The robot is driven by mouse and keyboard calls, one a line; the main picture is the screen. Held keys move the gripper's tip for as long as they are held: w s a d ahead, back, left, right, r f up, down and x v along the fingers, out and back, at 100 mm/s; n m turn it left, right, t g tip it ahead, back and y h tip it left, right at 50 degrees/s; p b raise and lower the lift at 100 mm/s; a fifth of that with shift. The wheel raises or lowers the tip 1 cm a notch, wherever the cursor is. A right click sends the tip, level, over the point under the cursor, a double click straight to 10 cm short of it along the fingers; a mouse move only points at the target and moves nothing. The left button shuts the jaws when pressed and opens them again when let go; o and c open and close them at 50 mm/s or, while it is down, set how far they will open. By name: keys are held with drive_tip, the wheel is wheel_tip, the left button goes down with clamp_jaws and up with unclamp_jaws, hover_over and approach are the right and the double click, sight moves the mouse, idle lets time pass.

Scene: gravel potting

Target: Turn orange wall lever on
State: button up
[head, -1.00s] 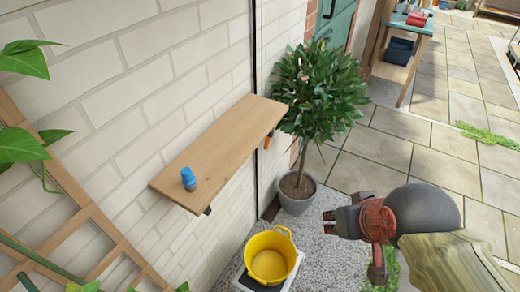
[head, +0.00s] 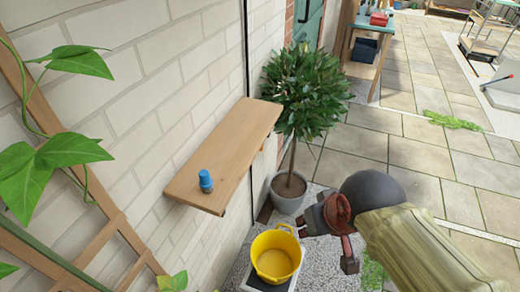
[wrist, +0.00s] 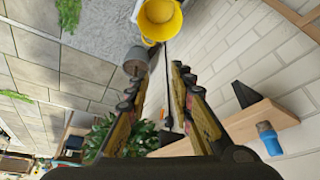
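The orange wall lever (head: 262,145) shows only as a small orange patch at the wall, below the far end of the wooden shelf (head: 222,160). The shelf hides most of it, and its position cannot be told. My gripper (head: 306,226) is in front of the wall, low and to the right of the shelf, beside the yellow bucket, apart from the lever. In the wrist view my gripper (wrist: 158,75) has its two fingers spread with nothing held between them.
A blue-capped bottle (head: 205,181) stands on the shelf's near end. A potted tree (head: 289,192) stands close behind my gripper. A trellis with leaves (head: 95,225) is at left.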

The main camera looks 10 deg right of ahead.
drive_tip(key=w+f+t+p, duration=0.1)
drive_tip(key=w+f, duration=1.1)
drive_tip(key=f, duration=0.2)
drive_tip(key=w+f+m+t, duration=0.1)
drive_tip(key=w+f, duration=1)
drive_tip(key=f, duration=0.4)
drive_tip(key=w+f+t+p, duration=0.1)
drive_tip(key=w+f, duration=1.1)
drive_tip(key=f, duration=0.2)
drive_tip(key=w+r+m+t, duration=0.1)
drive_tip(key=w+r+t, duration=0.35)
drive_tip(key=w, duration=0.35)
drive_tip(key=w+r+t, duration=0.4)
drive_tip(key=r+t, duration=0.2)
drive_tip(key=r, duration=0.6)
drive_tip(key=shift+m+h, duration=0.3)
drive_tip(key=w, duration=0.2)
drive_tip(key=w+b, duration=0.1)
drive_tip(key=w, duration=0.2)
drive_tip(key=w+b, duration=0.1)
drive_tip(key=w, duration=0.2)
drive_tip(key=shift+d+f, duration=0.2)
drive_tip(key=shift+d, duration=0.05)
